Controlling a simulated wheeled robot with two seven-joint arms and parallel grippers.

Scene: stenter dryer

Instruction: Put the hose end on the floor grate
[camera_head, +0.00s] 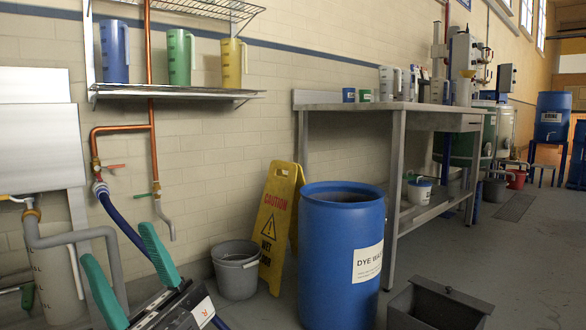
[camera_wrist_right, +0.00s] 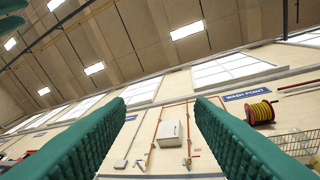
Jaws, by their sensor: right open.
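A blue hose (camera_head: 123,221) hangs from the wall tap at left and runs down behind my right gripper. Its lower end is hidden; a short blue piece shows just beyond the gripper. A dark flat rectangle on the floor at far right looks like the floor grate (camera_head: 515,207). My right gripper (camera_head: 118,244) is at lower left, its two green fingers wide apart and pointing up. In the right wrist view (camera_wrist_right: 160,102) nothing is between them. Green pieces at that view's upper left may be my left gripper (camera_wrist_right: 10,14); its jaw state is unclear.
A blue drum (camera_head: 325,250), a grey bucket (camera_head: 237,275) and a yellow caution sign (camera_head: 272,225) stand right of my gripper. A grey open box (camera_head: 408,312) is at lower right. A steel table (camera_head: 392,180) lines the wall.

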